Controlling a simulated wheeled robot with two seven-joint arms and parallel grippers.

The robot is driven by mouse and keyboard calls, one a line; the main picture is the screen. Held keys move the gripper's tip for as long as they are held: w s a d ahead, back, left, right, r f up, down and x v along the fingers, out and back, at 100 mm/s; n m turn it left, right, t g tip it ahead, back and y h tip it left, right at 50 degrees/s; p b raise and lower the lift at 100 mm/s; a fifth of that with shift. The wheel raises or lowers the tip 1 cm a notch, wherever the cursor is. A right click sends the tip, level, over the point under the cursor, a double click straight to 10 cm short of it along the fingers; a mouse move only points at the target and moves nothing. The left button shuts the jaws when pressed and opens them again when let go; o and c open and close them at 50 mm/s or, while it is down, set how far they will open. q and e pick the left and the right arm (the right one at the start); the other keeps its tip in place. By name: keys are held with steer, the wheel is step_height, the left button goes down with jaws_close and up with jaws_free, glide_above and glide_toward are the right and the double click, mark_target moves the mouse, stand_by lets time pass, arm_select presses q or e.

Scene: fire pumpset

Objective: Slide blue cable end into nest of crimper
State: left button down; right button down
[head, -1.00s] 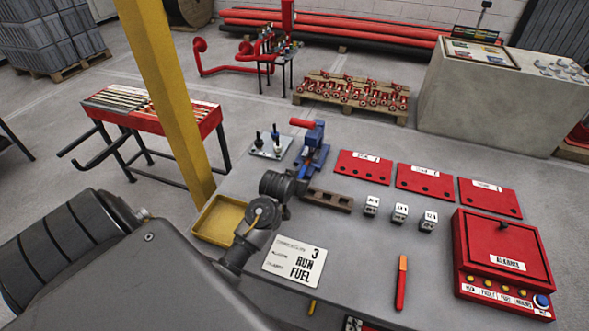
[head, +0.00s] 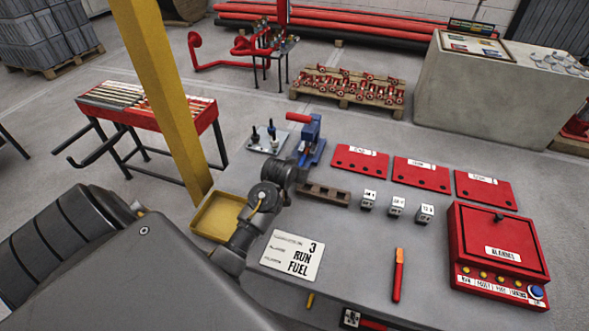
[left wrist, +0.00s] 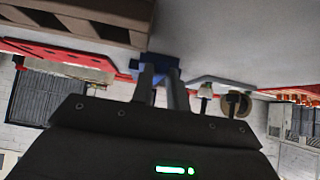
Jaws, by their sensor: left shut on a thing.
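The crimper (head: 312,146), blue with a red handle (head: 299,118), stands at the back left of the grey table. My left gripper (head: 301,157) is at the crimper's front left side and overlaps it in the head view. In the left wrist view, its two fingers (left wrist: 158,85) point at a blue body, apparently the crimper (left wrist: 161,66), and look close together. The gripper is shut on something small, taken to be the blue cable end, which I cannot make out. The crimper's nest is hidden too. My right gripper is not in view.
A brown slotted block (head: 325,194) lies just right of the gripper. A grey plate with small upright tools (head: 267,139) is left of the crimper. A yellow tray (head: 205,222) and a yellow post (head: 163,95) are near my left arm. A red alarm box (head: 498,250) stands at right.

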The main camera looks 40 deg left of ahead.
arm_select(q)
steer(key=shift+w+a, duration=0.15)
steer(key=shift+w, duration=0.25)
steer(key=c, duration=1.3)
jaws_free()
steer(key=v, duration=1)
steer(key=shift+s+r, duration=0.25)
